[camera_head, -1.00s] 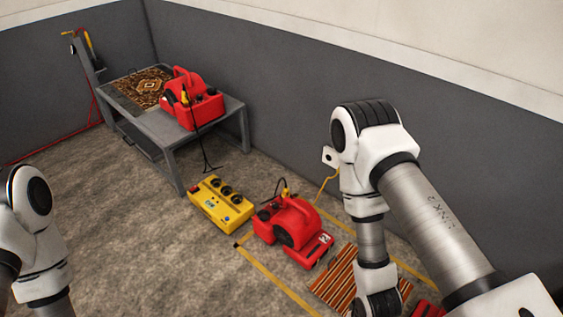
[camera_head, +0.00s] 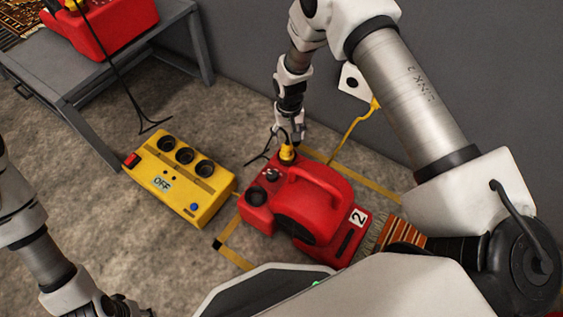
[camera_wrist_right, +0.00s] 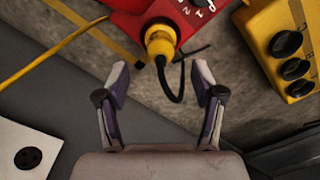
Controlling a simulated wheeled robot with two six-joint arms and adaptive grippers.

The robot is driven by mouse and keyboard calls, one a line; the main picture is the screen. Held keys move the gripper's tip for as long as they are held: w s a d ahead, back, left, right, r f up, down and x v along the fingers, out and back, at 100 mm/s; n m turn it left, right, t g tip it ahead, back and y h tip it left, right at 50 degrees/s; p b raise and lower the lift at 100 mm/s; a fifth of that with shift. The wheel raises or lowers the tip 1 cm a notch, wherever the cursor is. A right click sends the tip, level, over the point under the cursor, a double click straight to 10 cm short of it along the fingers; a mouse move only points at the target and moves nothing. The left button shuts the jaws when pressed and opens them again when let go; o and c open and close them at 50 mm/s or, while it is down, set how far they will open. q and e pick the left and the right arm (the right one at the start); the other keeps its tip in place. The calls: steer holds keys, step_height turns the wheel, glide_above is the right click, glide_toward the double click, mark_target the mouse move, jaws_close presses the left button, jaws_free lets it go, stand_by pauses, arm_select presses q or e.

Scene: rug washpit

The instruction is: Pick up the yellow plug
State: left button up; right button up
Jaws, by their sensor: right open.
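The yellow plug (camera_head: 287,153) stands upright in the top of the red machine (camera_head: 318,200) marked 2, with a black cable curling from it. In the right wrist view the plug (camera_wrist_right: 160,40) is ahead of the fingertips, roughly centred between them, on the red machine (camera_wrist_right: 190,12). My right gripper (camera_head: 289,134) is just above the plug in the head view. In its wrist view the right gripper (camera_wrist_right: 160,73) is open, with nothing between its fingers. My left arm is at the left edge of the head view; its gripper is out of the picture.
A yellow box (camera_head: 180,180) with several black sockets and an OFF label lies left of the red machine; it also shows in the wrist view (camera_wrist_right: 265,30). A grey table (camera_head: 60,95) carries another red machine (camera_head: 105,28). A white wall socket (camera_head: 354,82) has a yellow cord.

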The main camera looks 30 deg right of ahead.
mark_target(287, 143)
steer(key=shift+w+f, duration=0.4)
steer(key=shift+f, duration=0.15)
step_height(287, 143, down, 7)
steer(key=b, duration=0.4)
steer(key=shift+s+r+b, duration=0.1)
steer(key=shift+b, duration=0.3)
arm_select(q)
step_height(287, 143, down, 5)
steer(key=shift+w+f, duration=0.1)
steer(key=shift+w, duration=0.05)
arm_select(e)
steer(key=shift+r, duration=0.15)
jaws_close()
